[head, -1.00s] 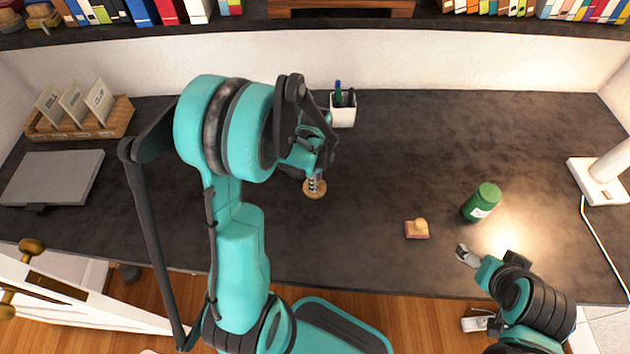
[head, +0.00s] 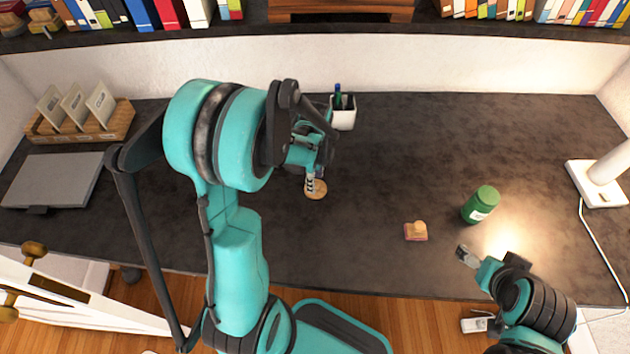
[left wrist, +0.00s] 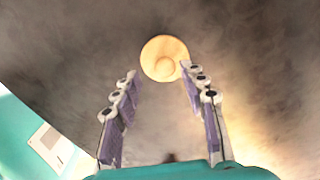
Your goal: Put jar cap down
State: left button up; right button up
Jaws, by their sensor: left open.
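The jar cap (head: 318,191), a round light-wood disc with a raised centre knob, appears to lie on the dark desk near its middle. It also shows in the left wrist view (left wrist: 165,58), just beyond the fingertips. My left gripper (head: 310,184) is over the cap's left part in the head view and hides some of it. In the left wrist view its two fingers (left wrist: 158,78) are spread apart with nothing between them. My right gripper (head: 467,256) hangs near the desk's front edge at the right; its finger gap is not clear.
A green jar (head: 480,205) and a small wooden-knobbed block (head: 416,231) stand to the right on the desk (head: 400,150). A white pen cup (head: 343,115) is behind my left gripper. A lamp base (head: 597,185) is far right. The desk around the cap is clear.

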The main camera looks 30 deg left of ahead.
pick_arm(q)
notch_tip(320, 180, up, 9)
jog(key=p, duration=0.3)
jog(key=s+d+r+n+t, duration=0.7)
jog(key=s+d+r+n, duration=0.2)
jog(key=n, duration=0.7)
jog(key=shift+s+d+r, duration=0.25)
jog(key=shift+r, duration=0.2)
jog(key=shift+f+b, duration=0.8)
jog(key=shift+b, duration=0.15)
